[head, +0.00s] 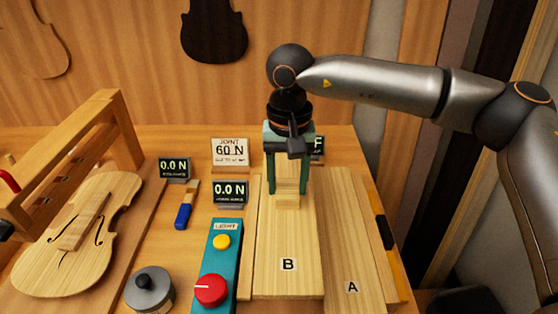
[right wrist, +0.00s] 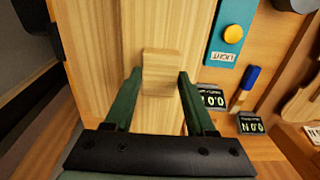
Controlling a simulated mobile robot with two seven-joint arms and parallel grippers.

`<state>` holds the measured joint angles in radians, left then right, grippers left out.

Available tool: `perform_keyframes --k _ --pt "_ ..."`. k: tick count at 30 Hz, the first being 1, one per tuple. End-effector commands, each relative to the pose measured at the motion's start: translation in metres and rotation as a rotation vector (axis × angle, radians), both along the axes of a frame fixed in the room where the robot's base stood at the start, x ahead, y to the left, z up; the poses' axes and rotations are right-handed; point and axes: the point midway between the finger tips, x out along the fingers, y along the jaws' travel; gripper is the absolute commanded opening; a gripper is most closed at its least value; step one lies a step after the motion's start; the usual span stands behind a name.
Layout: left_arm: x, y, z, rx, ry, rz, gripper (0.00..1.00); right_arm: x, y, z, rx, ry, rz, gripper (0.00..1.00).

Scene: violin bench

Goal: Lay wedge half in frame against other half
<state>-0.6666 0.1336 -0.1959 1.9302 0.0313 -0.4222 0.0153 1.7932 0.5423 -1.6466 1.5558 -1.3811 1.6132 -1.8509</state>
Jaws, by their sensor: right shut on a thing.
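Wedge half B (head: 275,236) is a pale wooden plank with a small raised wooden block (head: 287,199) near its far end. My right gripper (head: 288,190) points down and is shut on this block, which also shows between the fingers in the right wrist view (right wrist: 161,75). Wedge half A (head: 345,240) lies to the right of B, lengthwise alongside it. Their long edges meet in the picture; I cannot tell whether they touch or whether B rests fully down. The wooden frame's side rail (head: 246,262) runs along B's left. My left gripper is not seen.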

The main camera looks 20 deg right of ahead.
Motion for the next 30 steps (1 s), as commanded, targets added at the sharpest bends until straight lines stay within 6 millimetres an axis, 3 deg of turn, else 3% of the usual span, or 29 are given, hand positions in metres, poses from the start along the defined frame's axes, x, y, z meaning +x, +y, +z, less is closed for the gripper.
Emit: perform_keyframes --k 5,15,21,30 --pt "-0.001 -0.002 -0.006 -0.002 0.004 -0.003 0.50 0.000 0.000 -0.006 0.001 -0.001 0.000 0.00" --pt "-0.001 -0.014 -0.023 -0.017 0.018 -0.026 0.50 0.000 0.000 -0.039 0.001 -0.001 -0.002 0.00" --pt "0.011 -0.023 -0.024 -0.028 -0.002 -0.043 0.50 0.000 0.000 -0.058 0.002 -0.001 -0.002 0.00" --pt "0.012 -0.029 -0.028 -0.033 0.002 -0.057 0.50 0.000 0.000 -0.074 0.002 -0.001 -0.001 0.00"
